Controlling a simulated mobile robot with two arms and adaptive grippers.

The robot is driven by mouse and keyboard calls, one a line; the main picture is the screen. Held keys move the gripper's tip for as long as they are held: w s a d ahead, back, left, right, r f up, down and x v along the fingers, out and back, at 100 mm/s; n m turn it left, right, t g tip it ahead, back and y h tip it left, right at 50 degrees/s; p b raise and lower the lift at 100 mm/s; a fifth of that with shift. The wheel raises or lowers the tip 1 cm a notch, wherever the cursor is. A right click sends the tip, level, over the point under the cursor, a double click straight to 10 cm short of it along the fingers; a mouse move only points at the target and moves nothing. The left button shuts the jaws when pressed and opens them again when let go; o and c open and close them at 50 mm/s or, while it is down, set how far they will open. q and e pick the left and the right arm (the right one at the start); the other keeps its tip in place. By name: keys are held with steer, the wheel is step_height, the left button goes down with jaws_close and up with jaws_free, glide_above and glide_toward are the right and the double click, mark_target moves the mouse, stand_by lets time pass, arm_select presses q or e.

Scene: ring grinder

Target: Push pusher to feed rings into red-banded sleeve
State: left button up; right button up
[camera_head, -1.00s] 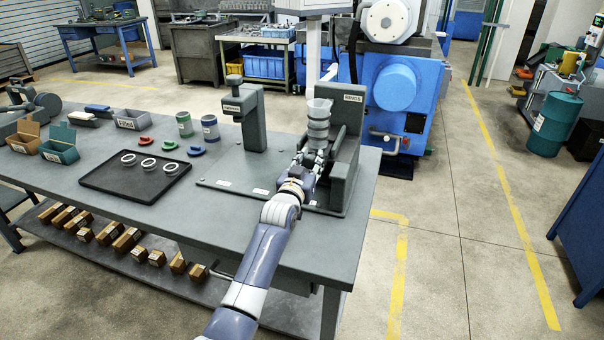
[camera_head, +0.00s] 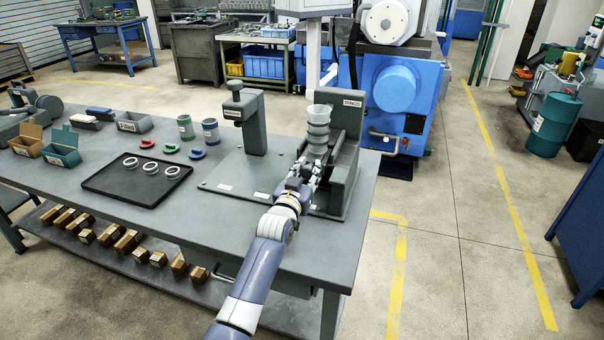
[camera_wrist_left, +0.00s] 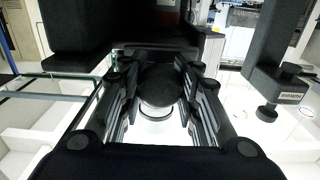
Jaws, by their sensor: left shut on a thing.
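My left gripper (camera_head: 307,176) is at the front of the ring fixture, just below the stack of pale grey rings or cups (camera_head: 318,130). In the left wrist view its fingers close around a dark round knob (camera_wrist_left: 160,85), which looks like the pusher. A pale ring shape (camera_wrist_left: 155,111) shows just below the knob. The upright fixture block (camera_head: 352,120) with a "RINGS" label stands right of the stack. I cannot make out the red-banded sleeve; the hand and fixture hide that area. My right gripper is not in view.
A dark post (camera_head: 252,125) with a labelled knob stands left on the same base plate (camera_head: 228,186). A black tray (camera_head: 110,190) holds three white rings. A green-banded can (camera_head: 185,127) and a blue-banded can (camera_head: 210,131) stand behind. The table's right edge is close to the fixture.

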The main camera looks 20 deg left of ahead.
arm_select(q)
steer(key=shift+s+a+r+p, duration=0.1)
steer(key=shift+s+p, duration=1.5)
steer(key=shift+s, duration=0.45)
steer(key=shift+f, duration=0.4)
steer(key=o, duration=0.8)
steer(key=shift+s, duration=0.1)
steer(key=shift+o, duration=1.4)
steer(key=shift+s, duration=0.1)
steer(key=shift+s+r, duration=0.2)
steer(key=shift+r, duration=0.05)
